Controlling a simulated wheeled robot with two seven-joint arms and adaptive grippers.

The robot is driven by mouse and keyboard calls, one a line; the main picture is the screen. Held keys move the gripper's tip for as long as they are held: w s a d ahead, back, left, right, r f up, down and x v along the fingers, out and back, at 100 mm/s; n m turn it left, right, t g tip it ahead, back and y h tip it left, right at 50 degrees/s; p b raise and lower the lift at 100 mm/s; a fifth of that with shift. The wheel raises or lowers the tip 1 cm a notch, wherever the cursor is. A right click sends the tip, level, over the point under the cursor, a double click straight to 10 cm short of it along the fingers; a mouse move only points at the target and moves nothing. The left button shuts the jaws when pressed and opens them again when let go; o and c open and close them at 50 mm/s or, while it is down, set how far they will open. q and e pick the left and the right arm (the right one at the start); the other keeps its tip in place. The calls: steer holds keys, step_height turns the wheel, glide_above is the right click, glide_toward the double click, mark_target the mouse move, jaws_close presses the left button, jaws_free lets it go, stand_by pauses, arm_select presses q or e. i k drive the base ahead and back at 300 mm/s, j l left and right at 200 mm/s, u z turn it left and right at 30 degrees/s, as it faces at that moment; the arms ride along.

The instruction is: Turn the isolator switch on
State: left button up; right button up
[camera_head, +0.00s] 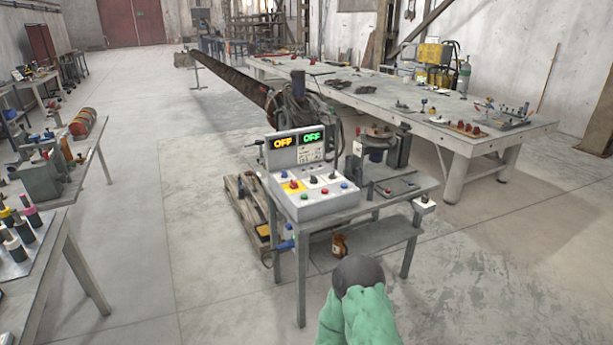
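A grey control box (315,196) stands on a small metal table in the middle of the view. I cannot tell which control is the isolator switch. A small dark lever (258,143) sticks out at the panel's left side. Neither of my grippers shows.
The small metal table (388,210) also bears a dark round machine part. A pallet (248,215) lies behind its left legs. A long workbench (480,135) stands back right, and other benches line the left. The floor in front is clear. A green part with a dark rounded end shows at the bottom.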

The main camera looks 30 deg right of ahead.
mark_target(294, 185)
steer(key=i+z, duration=0.3)
steer(key=i, duration=0.8)
